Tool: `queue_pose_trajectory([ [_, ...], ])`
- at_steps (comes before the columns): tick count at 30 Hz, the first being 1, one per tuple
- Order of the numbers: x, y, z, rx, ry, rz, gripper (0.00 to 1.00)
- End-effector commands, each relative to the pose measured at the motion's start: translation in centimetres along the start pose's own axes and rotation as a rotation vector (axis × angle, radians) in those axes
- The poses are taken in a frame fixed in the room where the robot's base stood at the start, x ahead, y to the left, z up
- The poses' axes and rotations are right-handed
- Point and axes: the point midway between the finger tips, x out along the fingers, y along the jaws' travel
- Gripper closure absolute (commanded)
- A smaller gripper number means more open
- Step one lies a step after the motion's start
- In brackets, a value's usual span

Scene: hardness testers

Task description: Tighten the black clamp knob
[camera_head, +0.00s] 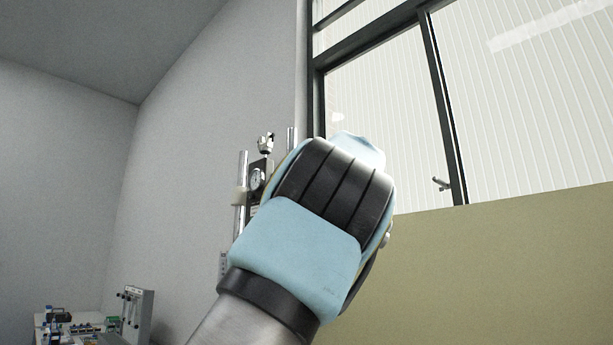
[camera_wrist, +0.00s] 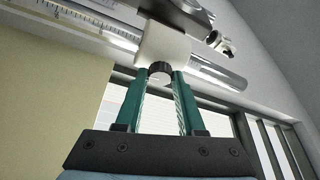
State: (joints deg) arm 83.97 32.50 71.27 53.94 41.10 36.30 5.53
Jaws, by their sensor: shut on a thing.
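In the wrist view, the black clamp knob (camera_wrist: 160,72) is a small dark round piece on the underside of a white clamp block (camera_wrist: 163,45). The block sits around a shiny metal post. My gripper (camera_wrist: 161,78) has two teal fingers whose tips are shut on the knob, one on each side. In the head view my light-blue and black wrist covers the gripper and the knob, so neither can be seen there.
A ruler scale (camera_wrist: 90,18) lies along the tester in the wrist view. A tall window (camera_head: 385,110) stands behind. A cluttered bench (camera_head: 95,318) is at lower left.

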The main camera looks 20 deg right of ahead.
Motion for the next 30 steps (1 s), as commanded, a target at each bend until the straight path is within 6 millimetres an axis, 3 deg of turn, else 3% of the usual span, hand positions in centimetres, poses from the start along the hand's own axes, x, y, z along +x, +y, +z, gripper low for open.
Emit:
queue_pose_trajectory([
  [12,0.12,-0.97,-0.31,0.364,0.001,0.154,1.0],
  [30,0.28,-0.78,-0.35,0.889,-0.002,0.37,1.0],
])
